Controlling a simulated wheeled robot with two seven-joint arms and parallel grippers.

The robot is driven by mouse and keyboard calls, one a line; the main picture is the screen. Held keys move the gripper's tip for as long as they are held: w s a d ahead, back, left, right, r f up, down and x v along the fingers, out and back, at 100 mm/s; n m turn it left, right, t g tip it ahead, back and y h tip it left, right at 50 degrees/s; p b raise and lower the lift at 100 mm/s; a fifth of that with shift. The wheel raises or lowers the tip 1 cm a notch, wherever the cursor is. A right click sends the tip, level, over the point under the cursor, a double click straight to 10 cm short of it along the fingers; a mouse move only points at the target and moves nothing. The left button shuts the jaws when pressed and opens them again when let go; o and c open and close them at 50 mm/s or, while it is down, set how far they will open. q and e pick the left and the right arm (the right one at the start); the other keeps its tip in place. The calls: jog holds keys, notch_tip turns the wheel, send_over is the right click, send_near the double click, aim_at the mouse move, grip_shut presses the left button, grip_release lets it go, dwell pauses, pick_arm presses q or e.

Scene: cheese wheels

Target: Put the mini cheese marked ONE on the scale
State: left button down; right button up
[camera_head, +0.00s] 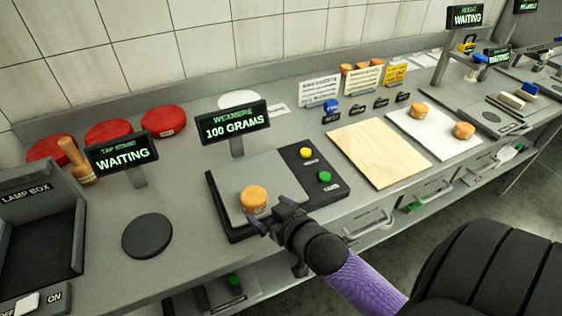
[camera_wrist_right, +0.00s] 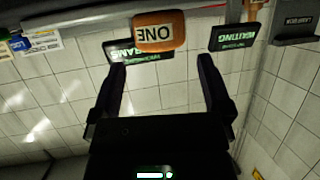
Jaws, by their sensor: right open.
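The orange mini cheese (camera_head: 254,199) sits on the grey plate of the scale (camera_head: 238,180). In the right wrist view the cheese (camera_wrist_right: 160,17) carries a label reading ONE, seen upside down. The scale's display (camera_head: 234,122) reads 100 GRAMS. My right gripper (camera_head: 269,212) is open at the near edge of the scale, just in front of the cheese. In the right wrist view its fingers (camera_wrist_right: 162,59) are apart with nothing between them, and the cheese lies beyond their tips. My left gripper is not in view.
Two more mini cheeses (camera_head: 419,110) (camera_head: 464,130) sit on a white board (camera_head: 428,140) at the right. A bare wooden board (camera_head: 378,153) lies beside the scale. A round dark pad (camera_head: 147,236), red wheels (camera_head: 108,132) and a wooden mallet (camera_head: 77,160) are at the left.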

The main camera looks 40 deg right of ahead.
jog(key=v, duration=0.5)
jog(key=s+a+f+g, duration=0.1)
jog(key=s+f+g, duration=0.3)
jog(key=f, duration=0.5)
jog(key=s+a+f+n+g, duration=0.1)
jog(key=s+f+g, duration=0.1)
jog(key=s+f, duration=0.55)
jog(key=s+a+f+g, duration=0.1)
jog(key=s+f+g, duration=0.2)
jog(key=f, duration=0.7)
jog(key=s+a+f+n+g, duration=0.2)
jog(key=s+f+g, duration=0.2)
jog(key=s, duration=0.8)
jog(key=shift+s+f+p, duration=0.35)
jog(key=shift+f, duration=0.45)
